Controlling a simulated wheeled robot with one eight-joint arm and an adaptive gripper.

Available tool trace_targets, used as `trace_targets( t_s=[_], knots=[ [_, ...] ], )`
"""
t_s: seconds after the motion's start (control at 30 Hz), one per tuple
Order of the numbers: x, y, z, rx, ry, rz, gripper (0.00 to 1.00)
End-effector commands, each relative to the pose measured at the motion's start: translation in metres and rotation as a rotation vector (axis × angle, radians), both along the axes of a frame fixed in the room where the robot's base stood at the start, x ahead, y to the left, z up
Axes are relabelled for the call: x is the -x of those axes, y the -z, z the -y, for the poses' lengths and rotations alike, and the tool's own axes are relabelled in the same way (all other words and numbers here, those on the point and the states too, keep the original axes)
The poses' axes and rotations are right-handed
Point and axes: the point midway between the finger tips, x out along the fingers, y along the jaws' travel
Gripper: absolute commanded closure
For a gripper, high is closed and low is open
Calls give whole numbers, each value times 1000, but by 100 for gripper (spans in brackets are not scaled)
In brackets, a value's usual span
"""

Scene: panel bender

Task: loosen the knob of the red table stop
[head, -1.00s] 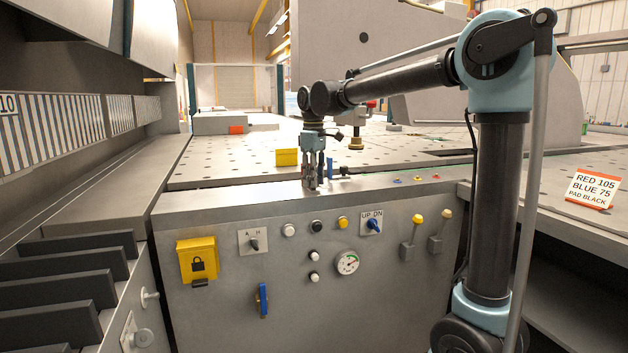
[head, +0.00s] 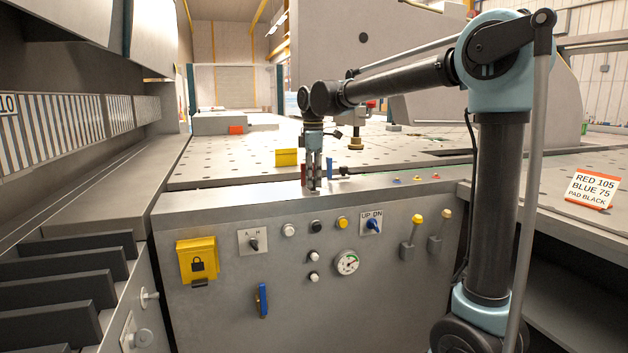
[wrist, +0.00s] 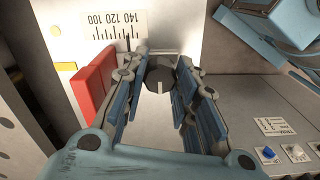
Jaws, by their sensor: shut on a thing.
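The red table stop (wrist: 88,92) shows as a red upright block left of my fingers in the wrist view. In the head view a narrow strip of it (head: 303,173) shows at the left of my gripper. Its dark round knob (wrist: 160,72) with a light line across it lies between my fingertips in the wrist view. My gripper (head: 314,188) points down at the front edge of the table. It is shut on the knob, with one finger on each side; the fingers partly hide the stop and knob in the head view.
A blue stop (head: 329,167) stands just right of my gripper, close to it. A printed scale (wrist: 115,35) lies beside the red stop. A yellow block (head: 286,157) sits behind on the perforated table (head: 230,172). The front panel (head: 215,320) carries switches and levers.

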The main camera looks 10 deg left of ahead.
Motion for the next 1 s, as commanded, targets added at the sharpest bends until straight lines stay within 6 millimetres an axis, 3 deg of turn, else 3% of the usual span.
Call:
trace_targets(
  t_s=[0.37, 0.4, 0.47, 0.5, 0.83, 1.0],
  knots=[
    [-1, 0, 1, 3, -2, 2, 97],
    [-1, 0, 1, 3, -2, 2, 68],
    [-1, 0, 1, 2, -2, 2, 55],
    [-1, 0, 1, 2, -2, 1, 53],
    [0, -1, 0, 1, -3, 0, 53],
    [0, -14, 0, 0, -3, 0, 53]
  ],
)
